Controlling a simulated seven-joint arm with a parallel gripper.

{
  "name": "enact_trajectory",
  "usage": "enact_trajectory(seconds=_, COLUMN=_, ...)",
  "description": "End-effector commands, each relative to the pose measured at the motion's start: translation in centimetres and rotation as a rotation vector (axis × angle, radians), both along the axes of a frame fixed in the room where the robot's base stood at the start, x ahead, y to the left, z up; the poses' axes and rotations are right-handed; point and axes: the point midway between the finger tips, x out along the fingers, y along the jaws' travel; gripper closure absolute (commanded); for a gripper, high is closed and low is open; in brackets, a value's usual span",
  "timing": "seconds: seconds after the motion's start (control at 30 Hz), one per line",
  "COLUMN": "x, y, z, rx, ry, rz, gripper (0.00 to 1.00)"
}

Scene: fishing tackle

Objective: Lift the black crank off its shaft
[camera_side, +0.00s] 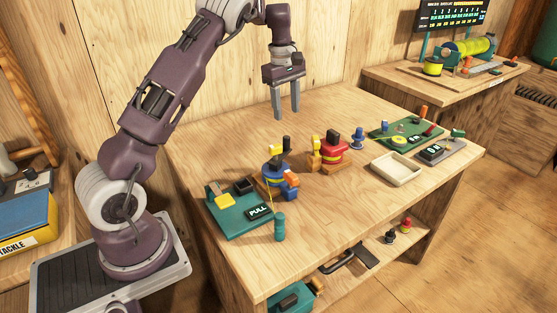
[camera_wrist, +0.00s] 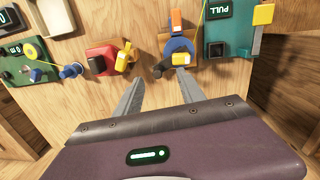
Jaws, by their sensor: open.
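The blue reel (camera_side: 273,179) stands on the table and also shows in the wrist view (camera_wrist: 181,46). A dark piece that looks like the black crank (camera_wrist: 161,69) sits at its edge in the wrist view; its upright black end (camera_side: 286,142) shows in the side view. A yellow block (camera_side: 275,150) is beside it. My gripper (camera_side: 287,112) is open and empty, pointing down, well above the table behind the reels. In the wrist view its fingers (camera_wrist: 155,76) are spread, with the black piece toward the right finger. The shaft is hidden.
A red reel (camera_side: 333,152) with yellow and black parts stands to the right. A green PULL board (camera_side: 232,222) is at the front left, with a teal bottle (camera_side: 280,228) beside it. An empty cream tray (camera_side: 397,169) and green boards are at the right. The table's back is clear.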

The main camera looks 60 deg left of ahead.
Motion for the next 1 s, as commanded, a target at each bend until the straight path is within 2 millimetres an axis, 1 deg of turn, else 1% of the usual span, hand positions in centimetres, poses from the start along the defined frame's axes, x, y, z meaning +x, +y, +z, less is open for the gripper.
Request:
enact_trajectory(seconds=0.03, x=0.5, y=1.3, z=-2.1, rx=0.013, ry=0.033, rz=0.043, gripper=0.53)
enact_trajectory(seconds=0.1, x=1.0, y=2.4, z=-3.9, rx=0.024, ry=0.056, rz=0.084, gripper=0.53)
enact_trajectory(seconds=0.17, x=1.1, y=2.8, z=-4.8, rx=0.029, ry=0.069, rz=0.102, gripper=0.53)
enact_trajectory(seconds=0.3, x=1.2, y=2.9, z=-6.5, rx=0.029, ry=0.074, rz=0.110, gripper=0.53)
enact_trajectory(seconds=0.47, x=1.5, y=2.8, z=-8.2, rx=0.029, ry=0.074, rz=0.107, gripper=0.53)
enact_trajectory(seconds=0.63, x=1.8, y=2.6, z=-11.5, rx=0.029, ry=0.074, rz=0.106, gripper=0.53)
enact_trajectory(seconds=0.7, x=1.9, y=2.7, z=-12.0, rx=0.032, ry=0.071, rz=0.105, gripper=0.53)
enact_trajectory(seconds=0.87, x=1.9, y=2.7, z=-12.0, rx=0.032, ry=0.070, rz=0.105, gripper=0.53)
enact_trajectory(seconds=1.0, x=1.9, y=2.7, z=-11.9, rx=0.031, ry=0.070, rz=0.105, gripper=0.81)
